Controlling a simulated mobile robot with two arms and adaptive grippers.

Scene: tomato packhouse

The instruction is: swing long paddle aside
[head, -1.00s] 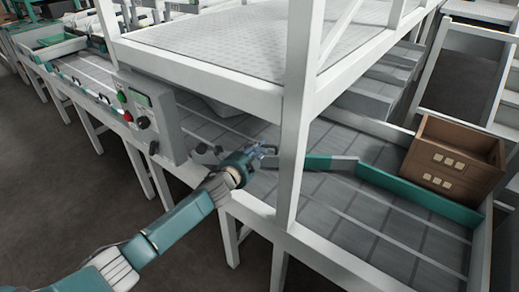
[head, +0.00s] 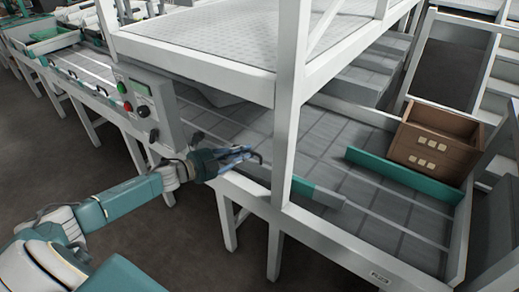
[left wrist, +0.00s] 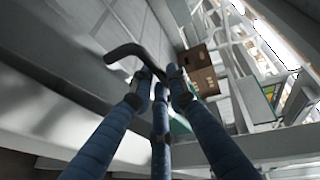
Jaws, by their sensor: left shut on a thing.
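The long paddle (head: 318,193) is a low bar, green toward the post and grey toward its far tip. It lies along the near side of the grey conveyor bed, and the white post hides part of it. My left gripper (head: 250,155) is at the near edge of the conveyor, left of the post. In the left wrist view my left gripper (left wrist: 161,88) has its fingers closed on a dark, bent handle (left wrist: 128,52). The handle's join to the paddle is hidden. My right gripper is not in view.
A brown crate (head: 428,150) stands on the far right of the bed behind a fixed green guide (head: 400,176). The white post (head: 285,130) rises close to my left gripper. A control box (head: 150,110) is left of it. The bed between paddle and guide is clear.

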